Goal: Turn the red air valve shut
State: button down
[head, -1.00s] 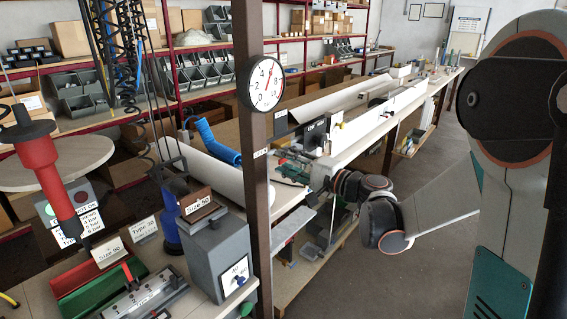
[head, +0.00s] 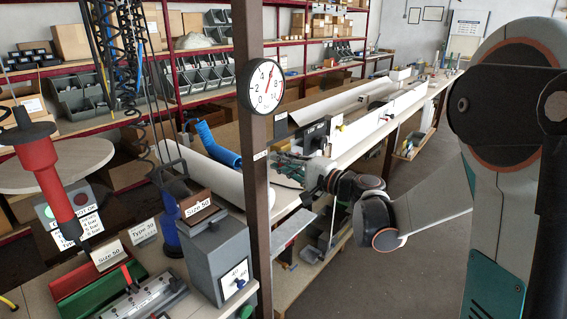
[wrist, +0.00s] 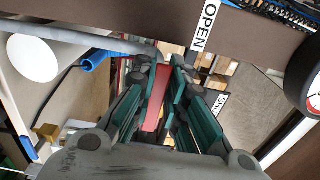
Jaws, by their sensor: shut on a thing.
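The red valve handle (wrist: 153,108) shows as a red strip between the green fingers in the wrist view. My gripper (wrist: 160,68) is shut on it. A white OPEN label (wrist: 205,28) sits on the brown post at the top, and a partly covered SHUT label (wrist: 218,106) is below and right of it. In the head view my gripper (head: 289,168) is small and just right of the brown post (head: 253,160); the handle cannot be made out there. The round pressure gauge (head: 262,87) on the post has its needle near 6.
A grey box (head: 215,255) stands left of the post, near a red-and-black hanging tool (head: 40,165). A blue bent tube (head: 215,145) lies behind the post. A long bench (head: 370,140) runs to the back right. The floor (head: 425,220) beside my arm is open.

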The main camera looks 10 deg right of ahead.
jog(key=r+m, duration=0.1)
jog(key=m, duration=0.1)
jog(key=r+m+p, duration=0.1)
jog(key=m, duration=0.1)
jog(key=shift+w+d, duration=0.1)
jog(key=shift+d, duration=0.1)
jog(key=m, duration=0.2)
jog(key=d+r+m, duration=0.1)
jog(key=m, duration=0.1)
jog(key=w+r+m+p, duration=0.1)
jog(key=shift+d+m, duration=0.15)
jog(key=shift+m, duration=0.25)
jog(key=m, duration=0.1)
jog(key=d+m, duration=0.1)
jog(key=m, duration=0.1)
jog(key=w+r+m, duration=0.1)
jog(key=shift+d+m, duration=0.2)
jog(key=shift+m, duration=0.1)
jog(key=shift+w+d+r+m, duration=0.1)
jog(key=shift+w+d+m, duration=0.2)
jog(key=shift+m, duration=0.55)
jog(key=shift+w+d+m, duration=0.15)
jog(key=shift+d+m, duration=0.2)
jog(key=shift+m, duration=0.5)
jog(key=c, duration=1.6)
grip_release()
